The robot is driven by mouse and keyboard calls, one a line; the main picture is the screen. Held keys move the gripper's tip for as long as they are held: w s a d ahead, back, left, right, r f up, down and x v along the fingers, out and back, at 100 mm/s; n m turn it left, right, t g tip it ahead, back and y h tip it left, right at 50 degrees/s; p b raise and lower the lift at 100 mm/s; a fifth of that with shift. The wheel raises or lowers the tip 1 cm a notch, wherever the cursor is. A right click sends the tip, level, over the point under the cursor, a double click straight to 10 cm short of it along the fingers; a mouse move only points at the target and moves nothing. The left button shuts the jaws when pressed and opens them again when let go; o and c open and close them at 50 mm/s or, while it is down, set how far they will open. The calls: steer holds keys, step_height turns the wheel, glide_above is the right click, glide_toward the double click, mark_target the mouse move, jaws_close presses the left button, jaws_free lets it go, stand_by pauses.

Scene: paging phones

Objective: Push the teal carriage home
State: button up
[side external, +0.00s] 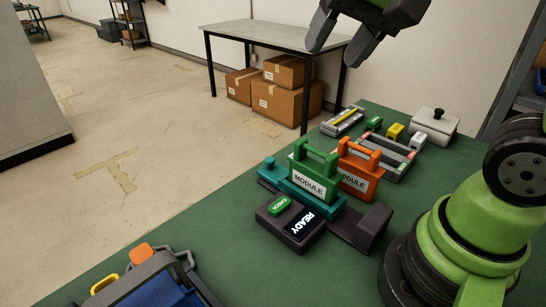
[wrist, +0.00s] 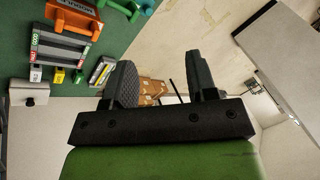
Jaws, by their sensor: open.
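The teal carriage (side external: 325,205) sits on a dark rail across the green table in the side view. A green module (side external: 314,172) with a handle and a MODULE label stands upright in it. In front is a dark box (side external: 291,224) with a green CHECK button and a lit READY display. My gripper (side external: 338,50) is open and empty, high above and behind the carriage. In the wrist view my gripper (wrist: 162,82) has its fingers apart, and teal (wrist: 141,22) shows at the top.
An orange module (side external: 360,172) stands close behind the green one. Beyond are a grey rack (side external: 391,160), small green and yellow blocks, a grey tray (side external: 342,121) and a lidded white box (side external: 434,124).

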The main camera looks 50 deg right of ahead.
steer(key=w+d+f+m+g, duration=0.2)
steer(key=w+f+m+g, duration=0.15)
steer(key=w+f, duration=0.55)
steer(key=m+g+h, duration=0.1)
steer(key=m+g, duration=0.1)
steer(key=m, duration=0.2)
glide_toward(270, 159)
steer(key=shift+t, duration=0.25)
steer(key=f, duration=0.8)
steer(key=shift+s+a+f, duration=0.15)
steer(key=shift+a+f, duration=0.05)
steer(key=shift+f, duration=0.1)
steer(key=shift+c, duration=0.4)
